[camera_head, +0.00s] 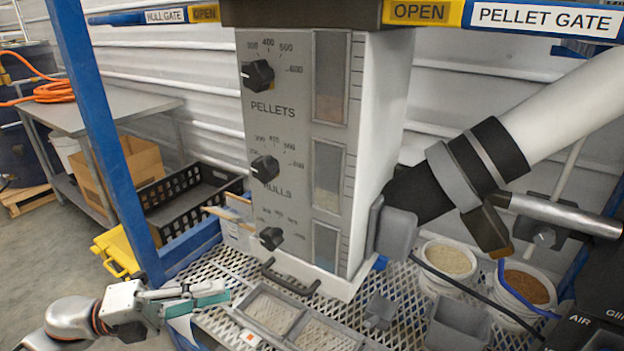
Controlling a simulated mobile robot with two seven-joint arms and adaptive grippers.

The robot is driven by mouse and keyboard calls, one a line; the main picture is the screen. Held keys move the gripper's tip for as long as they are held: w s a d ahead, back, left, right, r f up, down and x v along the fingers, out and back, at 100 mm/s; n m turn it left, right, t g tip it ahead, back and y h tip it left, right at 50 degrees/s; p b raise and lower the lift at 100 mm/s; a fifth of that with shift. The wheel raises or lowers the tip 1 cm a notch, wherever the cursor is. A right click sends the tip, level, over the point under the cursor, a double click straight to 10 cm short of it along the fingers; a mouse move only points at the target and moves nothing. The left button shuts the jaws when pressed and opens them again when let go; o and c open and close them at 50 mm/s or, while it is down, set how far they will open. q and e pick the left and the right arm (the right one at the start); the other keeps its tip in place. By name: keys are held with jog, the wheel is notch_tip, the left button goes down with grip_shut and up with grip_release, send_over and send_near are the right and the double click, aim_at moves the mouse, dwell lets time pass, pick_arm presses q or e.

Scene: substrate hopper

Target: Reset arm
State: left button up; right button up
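My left gripper (222,293) is at the lower left, just off the left front edge of the mesh bench top (225,262). Its teal-padded fingers point right and look close together, but the angle does not show clearly whether a gap lies between them. I see nothing plainly held; a white piece (182,328) shows just below the fingers and I cannot tell if it touches them. My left arm (72,318) comes in from the lower left corner. My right gripper is not in view.
The hopper panel (275,135) with three black knobs stands mid-view, a black handle (290,280) below it. A blue post (105,140) rises behind my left arm.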

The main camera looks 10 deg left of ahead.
pick_arm(q)
notch_tip(320, 180, down, 15)
jog(key=w+a+n+t+y+p, duration=0.15)
jog(key=n+t+y, duration=0.35)
jog(key=n, duration=0.6)
jog(key=n+t+y+p, duration=0.2)
jog(key=n+t+y, duration=0.2)
jog(key=n+y, duration=0.55)
jog(key=s+d+f+n+g, duration=0.3)
jog(key=s+f+n, duration=0.1)
jog(key=f, duration=0.3)
jog(key=s+d+f+n+g+p, duration=0.1)
jog(key=s+d+f+n+g, duration=0.2)
jog(key=s+f, duration=0.4)
jog(key=shift+s+d+f+n+g+y, duration=0.15)
jog(key=shift+d+f+n+g+y, duration=0.25)
jog(key=shift+d+f, duration=0.35)
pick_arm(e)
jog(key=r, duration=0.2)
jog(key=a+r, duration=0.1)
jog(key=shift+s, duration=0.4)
pick_arm(q)
jog(key=shift+a, duration=0.1)
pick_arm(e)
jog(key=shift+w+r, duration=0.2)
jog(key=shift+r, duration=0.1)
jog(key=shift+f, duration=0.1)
